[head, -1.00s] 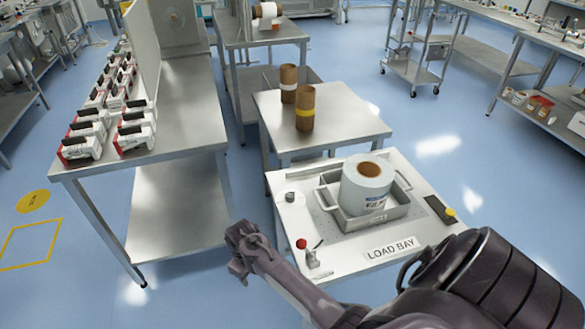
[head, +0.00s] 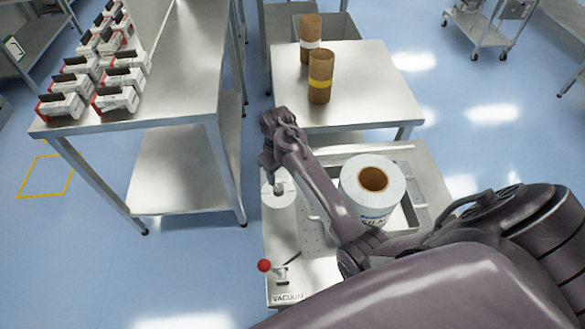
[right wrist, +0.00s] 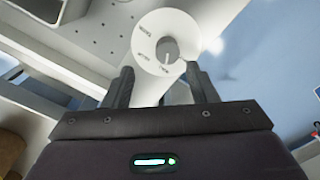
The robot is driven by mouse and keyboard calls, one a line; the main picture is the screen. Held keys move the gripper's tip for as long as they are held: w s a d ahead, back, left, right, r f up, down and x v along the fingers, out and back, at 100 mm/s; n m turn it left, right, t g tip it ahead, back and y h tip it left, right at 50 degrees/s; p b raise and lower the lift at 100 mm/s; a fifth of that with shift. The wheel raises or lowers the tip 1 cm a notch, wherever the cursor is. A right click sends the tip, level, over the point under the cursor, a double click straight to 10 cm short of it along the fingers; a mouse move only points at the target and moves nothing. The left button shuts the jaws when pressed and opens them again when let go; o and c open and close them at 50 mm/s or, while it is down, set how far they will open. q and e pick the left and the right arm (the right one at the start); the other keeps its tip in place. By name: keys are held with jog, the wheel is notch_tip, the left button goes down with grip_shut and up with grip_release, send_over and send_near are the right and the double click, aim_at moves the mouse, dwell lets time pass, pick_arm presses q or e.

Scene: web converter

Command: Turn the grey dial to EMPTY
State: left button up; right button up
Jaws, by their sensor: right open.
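The grey dial (head: 279,188) sits on a round white plate at the left back of the load bay bench, partly behind my right gripper. In the right wrist view the dial (right wrist: 167,50) shows as a grey knob on the white disc with small printed words, too blurred to read surely. My right gripper (head: 268,162) hangs above and beside the dial. In the right wrist view its fingers (right wrist: 158,85) are apart and empty, pointing toward the dial, which lies beyond the fingertips. I cannot tell which word the dial points at. My left gripper is out of view.
A white roll (head: 372,190) stands in a metal tray right of the dial, with my arm across it. A red knob (head: 264,265) and VACUUM label are at the bench front. Brown cores (head: 320,78) stand on the table behind. A steel table (head: 180,70) is to the left.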

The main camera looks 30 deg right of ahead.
aim_at(279, 188)
jog(key=f, duration=0.1)
jog(key=a+f, duration=0.1)
jog(key=f, duration=0.2)
jog(key=shift+s+a+f, duration=0.25)
jog(key=shift+a, duration=0.1)
jog(key=shift+d+f+p, duration=0.15)
jog(key=shift+f, duration=0.35)
jog(key=shift+d+f+p, duration=0.15)
jog(key=shift+f, duration=0.35)
jog(key=shift+w+f, duration=0.1)
jog(key=shift+f, duration=0.15)
jog(key=c, duration=0.9)
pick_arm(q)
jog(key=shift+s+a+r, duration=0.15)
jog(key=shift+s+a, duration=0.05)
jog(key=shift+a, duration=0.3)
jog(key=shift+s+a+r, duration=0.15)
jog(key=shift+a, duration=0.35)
pick_arm(e)
jog(key=shift+c, duration=0.3)
